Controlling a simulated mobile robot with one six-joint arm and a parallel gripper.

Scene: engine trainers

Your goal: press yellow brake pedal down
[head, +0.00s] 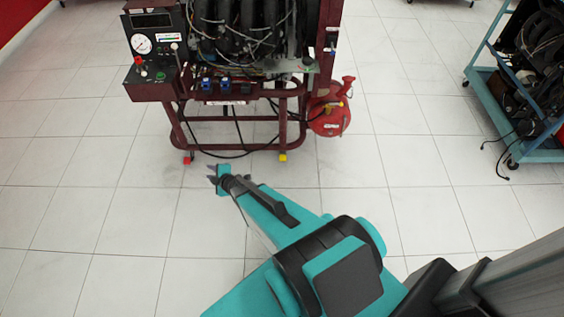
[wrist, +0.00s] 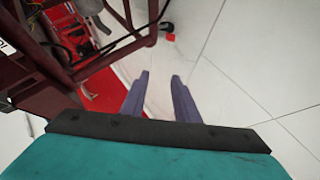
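The yellow brake pedal (head: 283,158) is a small yellow piece at the foot of the front right leg of the dark red engine stand, at floor level. I do not see it in the wrist view. My gripper (head: 214,173) is in front of the stand, left of the yellow pedal and apart from it in the picture. In the wrist view its two purple fingers (wrist: 160,78) are spread with nothing between them. Its exact height above the floor is hard to tell.
A similar red pedal (head: 187,160) is at the stand's front left foot; a red piece (wrist: 170,37) also shows beyond my fingertips. The engine stand (head: 240,115) has black cables hanging low. A red tank (head: 329,118) is at its right. The tiled floor in front is clear.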

